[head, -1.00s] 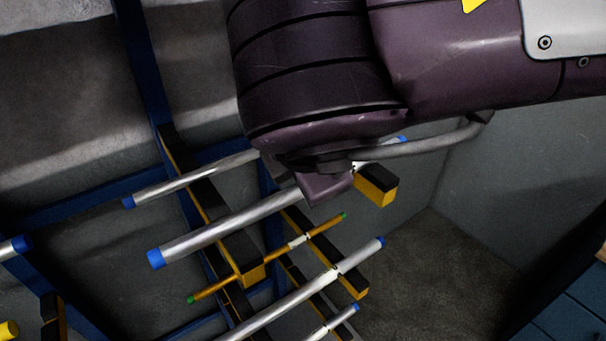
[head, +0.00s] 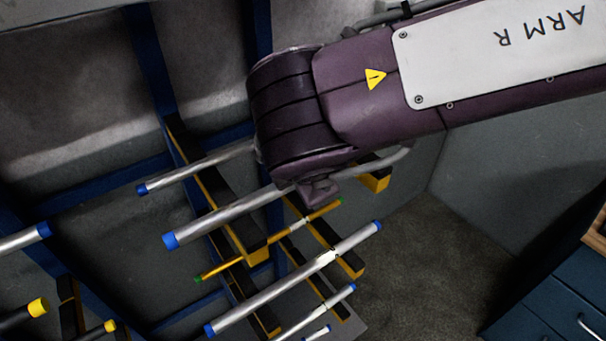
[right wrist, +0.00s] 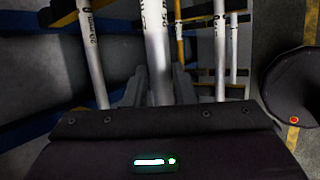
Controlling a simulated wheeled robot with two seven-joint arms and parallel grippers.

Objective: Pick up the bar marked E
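Several silver bars with blue end caps lie on the arms of a rack. My right gripper (head: 318,190) is at a thick silver bar (head: 225,212), near the far part of its visible length. In the right wrist view that bar (right wrist: 157,40) runs between the two fingers of my right gripper (right wrist: 158,88). I cannot tell whether the fingers touch it. The bar still lies on the rack. Dark marks show on the bars, but I cannot surely read an E on any of them. My left gripper is out of view.
A thinner silver bar (head: 195,168) lies behind. A thin orange bar with green ends (head: 262,250) and another silver bar (head: 290,281) lie in front. Yellow-capped bars (head: 38,307) are at left. Blue drawers (head: 565,305) stand at right. The floor (head: 420,265) between is clear.

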